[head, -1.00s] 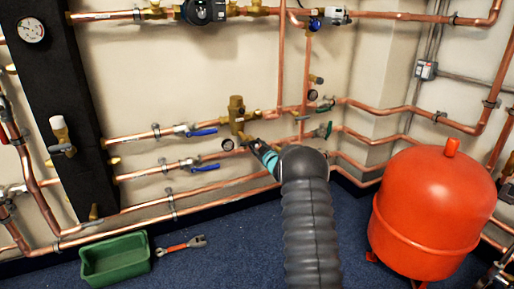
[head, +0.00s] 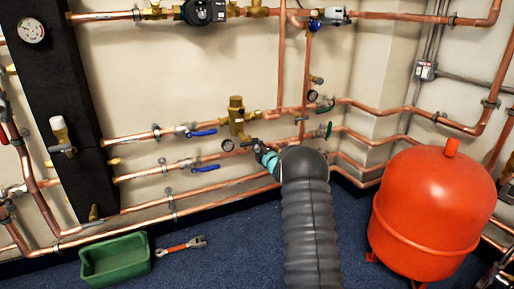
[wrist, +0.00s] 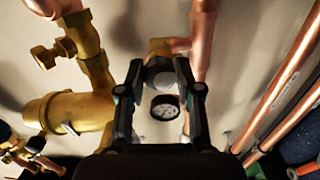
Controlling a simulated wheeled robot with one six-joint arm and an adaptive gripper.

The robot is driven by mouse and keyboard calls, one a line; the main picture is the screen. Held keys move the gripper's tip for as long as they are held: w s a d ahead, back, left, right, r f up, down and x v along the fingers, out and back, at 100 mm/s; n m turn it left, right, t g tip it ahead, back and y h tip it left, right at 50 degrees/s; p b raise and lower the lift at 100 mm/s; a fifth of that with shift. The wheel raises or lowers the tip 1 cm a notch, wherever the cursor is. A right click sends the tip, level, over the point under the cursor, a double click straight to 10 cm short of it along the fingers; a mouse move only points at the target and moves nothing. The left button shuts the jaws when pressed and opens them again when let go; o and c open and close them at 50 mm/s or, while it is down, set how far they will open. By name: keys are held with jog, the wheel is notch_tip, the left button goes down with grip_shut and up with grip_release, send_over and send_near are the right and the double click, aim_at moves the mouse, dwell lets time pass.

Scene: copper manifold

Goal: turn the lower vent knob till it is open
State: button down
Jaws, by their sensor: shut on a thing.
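My gripper (head: 256,147) reaches in to the pipework on the wall, just right of and below the upright brass fitting (head: 236,115). In the wrist view, the two dark fingers (wrist: 160,80) stand on either side of a pale grey rounded piece (wrist: 160,68), which I take to be the lower vent knob. They are shut on it. Brass (wrist: 160,46) shows just behind it. In the head view, my gripper and arm mostly hide the knob. How far it is turned cannot be told.
A small dark gauge (wrist: 165,107) shows between the fingers. A large brass fitting (wrist: 78,112) is close on the left, and copper pipes (wrist: 285,85) run on the right. A red tank (head: 432,215) stands at right. A green bin (head: 115,260) and a wrench (head: 182,246) lie on the floor.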

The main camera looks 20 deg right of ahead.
jog(key=shift+r+n, duration=0.1)
jog(key=shift+n, duration=2)
jog(key=c, duration=0.8)
grip_release()
jog(key=shift+w+a, duration=0.1)
jog(key=shift+o, duration=0.2)
jog(key=shift+s, duration=0.2)
jog(key=shift+s, duration=0.3)
jog(key=s, duration=1.1)
jog(key=shift+d, duration=0.3)
